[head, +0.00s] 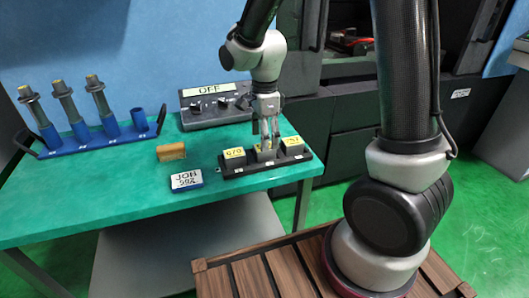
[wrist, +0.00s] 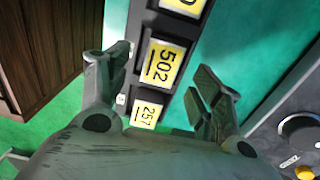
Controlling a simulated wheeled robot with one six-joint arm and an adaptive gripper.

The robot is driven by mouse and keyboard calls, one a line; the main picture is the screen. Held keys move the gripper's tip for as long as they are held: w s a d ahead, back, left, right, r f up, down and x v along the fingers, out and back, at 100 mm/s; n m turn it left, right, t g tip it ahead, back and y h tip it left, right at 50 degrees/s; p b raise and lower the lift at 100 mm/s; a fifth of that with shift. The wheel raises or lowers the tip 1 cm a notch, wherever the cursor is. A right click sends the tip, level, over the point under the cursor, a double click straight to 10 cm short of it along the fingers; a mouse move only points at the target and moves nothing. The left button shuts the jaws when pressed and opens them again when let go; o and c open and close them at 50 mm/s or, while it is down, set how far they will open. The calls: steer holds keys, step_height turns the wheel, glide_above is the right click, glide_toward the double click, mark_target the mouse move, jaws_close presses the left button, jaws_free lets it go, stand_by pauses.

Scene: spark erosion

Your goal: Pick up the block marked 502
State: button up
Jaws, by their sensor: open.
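In the head view the middle block (head: 265,154) is partly covered by my fingers. My gripper (head: 266,139) points down just over it. In the wrist view my gripper (wrist: 162,68) is open, with one finger on each side of the 502 block and space by the label. I cannot tell how far down the fingertips reach beside it.
Close neighbours in the rack are the block marked 257 (wrist: 147,113) and one that reads 670 (head: 234,158). A JOB sign (head: 187,180), a tan block (head: 171,151), a control box marked OFF (head: 211,105) and a blue tool rack (head: 93,143) stand on the table.

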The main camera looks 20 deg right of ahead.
mark_target(260, 156)
step_height(260, 156, down, 5)
steer(key=shift+w+r, duration=0.1)
steer(key=shift+r, duration=0.2)
steer(key=c, duration=1.3)
